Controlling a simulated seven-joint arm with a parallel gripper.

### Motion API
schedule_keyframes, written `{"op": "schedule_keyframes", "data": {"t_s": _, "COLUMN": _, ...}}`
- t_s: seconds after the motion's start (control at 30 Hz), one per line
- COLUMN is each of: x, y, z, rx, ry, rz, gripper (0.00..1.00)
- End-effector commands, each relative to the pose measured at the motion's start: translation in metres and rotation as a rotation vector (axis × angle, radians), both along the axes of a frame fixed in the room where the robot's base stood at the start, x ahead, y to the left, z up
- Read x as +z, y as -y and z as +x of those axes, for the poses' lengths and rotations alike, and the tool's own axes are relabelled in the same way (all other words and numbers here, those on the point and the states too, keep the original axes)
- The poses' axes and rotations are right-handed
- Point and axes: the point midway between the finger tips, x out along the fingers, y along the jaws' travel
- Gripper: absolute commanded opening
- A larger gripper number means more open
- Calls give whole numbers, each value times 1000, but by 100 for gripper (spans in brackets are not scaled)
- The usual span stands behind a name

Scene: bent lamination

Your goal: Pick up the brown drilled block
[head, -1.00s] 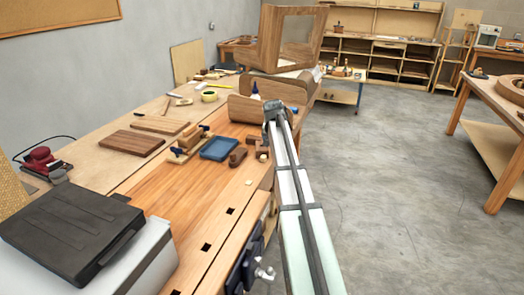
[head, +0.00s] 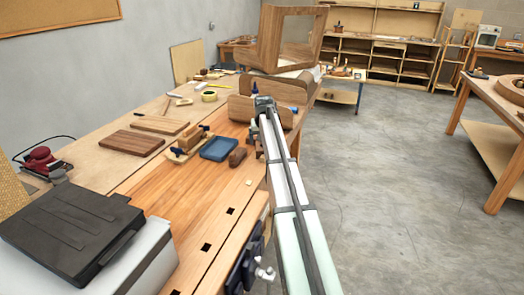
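A small dark brown block (head: 237,157) lies on the workbench in the head view, just right of the blue tray (head: 219,149). It is too small to tell whether it has drilled holes. Part of another brown piece (head: 256,139) shows at the left edge of my arm, and most of it is hidden. My gripper (head: 261,118) is over the bench, beyond and right of the dark brown block and apart from it. Its fingers are hidden or too small to make out, so I cannot tell whether it is open or holds anything.
A wooden jig with blue knobs (head: 188,143) stands left of the tray. Curved wooden forms (head: 240,109) stand behind. Brown boards (head: 132,142) and a black case (head: 70,232) lie to the left. The near bench top (head: 195,200) is mostly clear.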

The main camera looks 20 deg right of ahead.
Motion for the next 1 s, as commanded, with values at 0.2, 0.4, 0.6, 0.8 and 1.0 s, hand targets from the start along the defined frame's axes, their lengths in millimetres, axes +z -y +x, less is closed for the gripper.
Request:
{"op": "schedule_keyframes", "data": {"t_s": 0.2, "x": -7, "y": 1, "z": 4, "rx": 0, "ry": -1, "rz": 0, "gripper": 89}}
{"op": "schedule_keyframes", "data": {"t_s": 0.4, "x": -24, "y": 4, "z": 16, "rx": -1, "ry": -1, "rz": 1, "gripper": 89}}
{"op": "schedule_keyframes", "data": {"t_s": 0.6, "x": -46, "y": 7, "z": 25, "rx": -1, "ry": 1, "rz": 0, "gripper": 89}}
{"op": "schedule_keyframes", "data": {"t_s": 0.8, "x": -49, "y": 8, "z": 25, "rx": -1, "ry": 2, "rz": 0, "gripper": 89}}
{"op": "schedule_keyframes", "data": {"t_s": 1.0, "x": -49, "y": 8, "z": 25, "rx": -1, "ry": 2, "rz": 0, "gripper": 77}}
